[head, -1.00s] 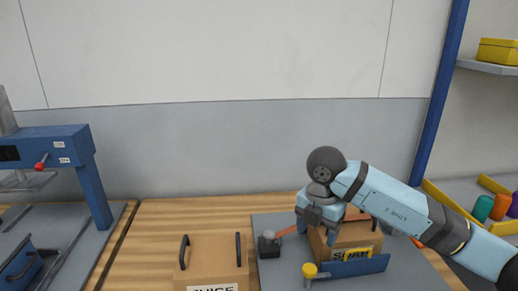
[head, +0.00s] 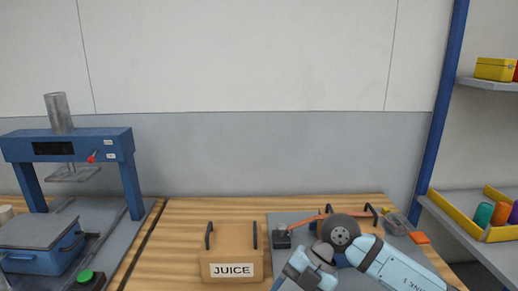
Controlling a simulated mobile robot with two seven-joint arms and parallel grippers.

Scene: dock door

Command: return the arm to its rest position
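My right arm (head: 400,268) comes in from the lower right. Its wrist and gripper hang low over the grey mat (head: 290,217), at the bottom edge of the picture. The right fingertips are cut off or hidden, so I cannot tell whether they are open. My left gripper is not in view.
A cardboard JUICE box (head: 232,254) with two black handles stands left of the mat. A blue press (head: 70,145) and a blue lidded bin (head: 42,245) are at the left. A shelf with a yellow tray (head: 462,217) is at the right. Wood between is clear.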

